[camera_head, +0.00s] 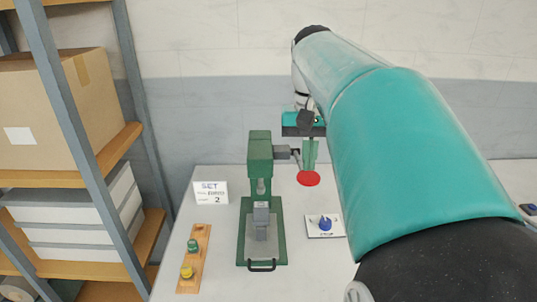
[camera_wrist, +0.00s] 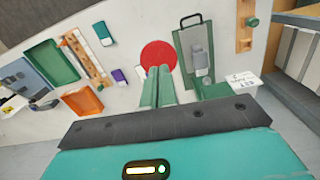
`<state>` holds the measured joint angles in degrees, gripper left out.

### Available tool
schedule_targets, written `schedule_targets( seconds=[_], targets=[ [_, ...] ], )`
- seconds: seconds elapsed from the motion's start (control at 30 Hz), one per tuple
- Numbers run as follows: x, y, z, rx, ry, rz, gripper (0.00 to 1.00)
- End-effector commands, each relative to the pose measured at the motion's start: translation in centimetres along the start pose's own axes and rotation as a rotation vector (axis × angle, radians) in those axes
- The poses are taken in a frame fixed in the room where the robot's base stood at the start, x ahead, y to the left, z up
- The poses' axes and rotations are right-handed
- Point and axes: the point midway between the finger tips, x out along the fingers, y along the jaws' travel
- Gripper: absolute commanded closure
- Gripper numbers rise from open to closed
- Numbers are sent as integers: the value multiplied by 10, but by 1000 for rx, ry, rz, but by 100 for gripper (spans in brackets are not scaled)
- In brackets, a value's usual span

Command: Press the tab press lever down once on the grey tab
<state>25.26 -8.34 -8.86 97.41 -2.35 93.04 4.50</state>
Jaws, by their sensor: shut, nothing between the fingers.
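The green tab press (camera_head: 260,152) stands on the table, with a grey block and short dark lever part (camera_head: 283,153) sticking out to the right of its head. A grey piece, seemingly the grey tab (camera_head: 261,222), is on the press base below the ram; it also shows in the wrist view (camera_wrist: 201,60). My gripper (camera_head: 309,168) is shut and empty, its green fingers pointing down just right of the lever part. I cannot tell whether they touch it. In the wrist view the fingers (camera_wrist: 160,72) are together beside the press (camera_wrist: 192,42); the lever is not clearly visible there.
A red disc (camera_head: 308,179) lies on the table below my fingers. A blue knob on a white plate (camera_head: 325,226), a wooden strip with green and yellow knobs (camera_head: 193,258) and a sign card (camera_head: 210,192) stand near the press. Shelving (camera_head: 100,160) is at left.

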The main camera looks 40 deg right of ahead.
Motion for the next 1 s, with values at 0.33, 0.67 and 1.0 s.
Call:
schedule_targets(
  seconds=[0.33,0.67,1.0],
  targets=[
    [-12,0,-3,0,0,0,100],
    [-34,0,-9,0,0,0,100],
    [-38,0,-10,0,-1,0,100]
  ],
)
